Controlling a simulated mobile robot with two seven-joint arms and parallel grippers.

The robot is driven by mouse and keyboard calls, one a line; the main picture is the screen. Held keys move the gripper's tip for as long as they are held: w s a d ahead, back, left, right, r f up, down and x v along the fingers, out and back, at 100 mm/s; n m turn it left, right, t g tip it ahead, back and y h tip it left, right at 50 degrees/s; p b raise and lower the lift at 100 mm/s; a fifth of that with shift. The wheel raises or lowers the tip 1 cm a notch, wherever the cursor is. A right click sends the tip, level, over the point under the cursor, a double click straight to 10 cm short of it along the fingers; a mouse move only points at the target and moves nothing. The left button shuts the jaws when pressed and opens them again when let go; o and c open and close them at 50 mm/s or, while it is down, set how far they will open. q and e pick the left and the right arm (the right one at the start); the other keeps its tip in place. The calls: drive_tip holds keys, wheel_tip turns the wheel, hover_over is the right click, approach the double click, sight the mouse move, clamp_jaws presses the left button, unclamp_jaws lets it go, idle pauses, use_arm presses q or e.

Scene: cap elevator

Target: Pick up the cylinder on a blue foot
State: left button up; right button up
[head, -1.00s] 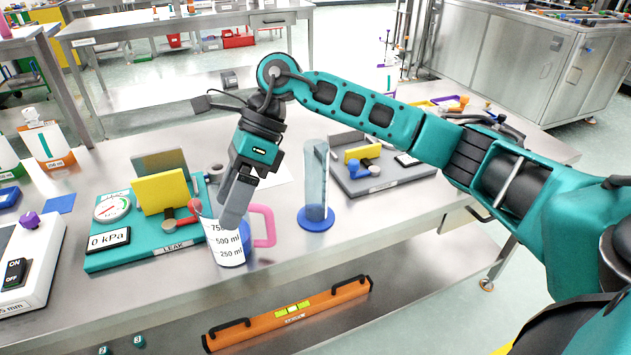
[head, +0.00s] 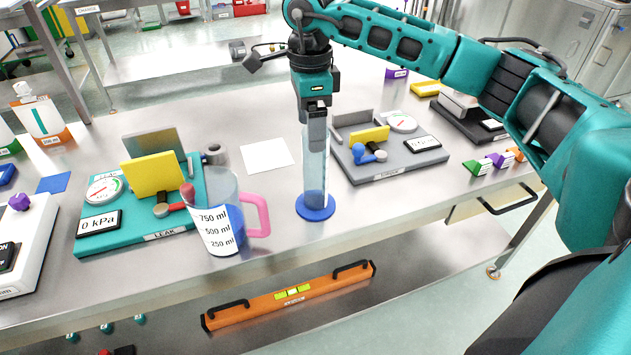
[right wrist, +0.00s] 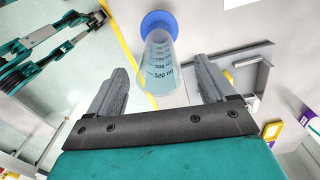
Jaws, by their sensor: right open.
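The clear graduated cylinder (head: 314,180) stands upright on its round blue foot (head: 315,207) on the steel table. It also shows in the right wrist view (right wrist: 161,62), between and beyond the fingertips. My right gripper (head: 317,128) points down at the cylinder's top in the head view and partly covers its upper end. In the right wrist view my right gripper (right wrist: 160,78) is open, with one finger on each side of the cylinder and nothing gripped. Whether the fingertips overlap the rim in height is hard to tell. My left gripper is not in view.
A measuring jug (head: 216,205) with a pink handle stands just left of the cylinder. A teal leak-test board (head: 92,236) lies farther left. A grey board (head: 385,170) with a gauge lies to the right. White paper (head: 267,154) lies behind.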

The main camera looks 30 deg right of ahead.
drive_tip(key=f, duration=0.6)
drive_tip(key=shift+s+d, duration=0.3)
drive_tip(key=shift+r, duration=0.1)
drive_tip(key=c, duration=1.4)
drive_tip(key=shift+r, duration=0.1)
wheel_tip(320, 180, up, 20)
drive_tip(key=p, duration=0.1)
drive_tip(key=shift+p, duration=0.3)
